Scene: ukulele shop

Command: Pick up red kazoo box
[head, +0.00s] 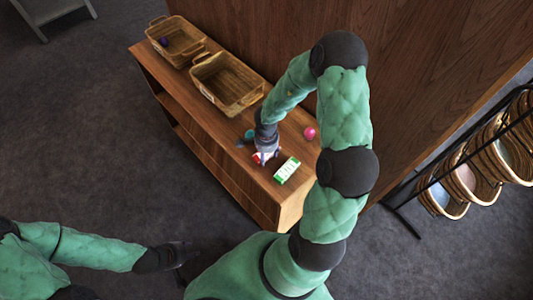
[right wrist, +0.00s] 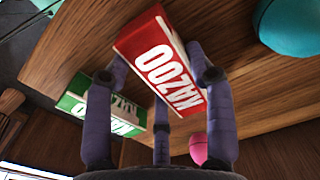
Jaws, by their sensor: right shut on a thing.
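The red kazoo box (right wrist: 152,52) has white KAZOO lettering and fills the middle of the right wrist view. My right gripper (right wrist: 160,68) has its fingers on both sides of the box and is shut on it. In the head view the red box (head: 257,157) is mostly hidden by my right gripper (head: 266,154), over the near part of the wooden shelf top. Whether the box is clear of the wood is hard to tell. My left gripper (head: 182,256) is low at the left, over the floor and away from the shelf; its fingers are too dark to read.
A green kazoo box (head: 287,170) lies just right of my right gripper. A pink round item (head: 310,133) and a teal one (head: 249,134) are close by. Two wicker baskets stand farther back; the nearer (head: 208,95) looks empty. A rack (head: 408,200) stands at the right.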

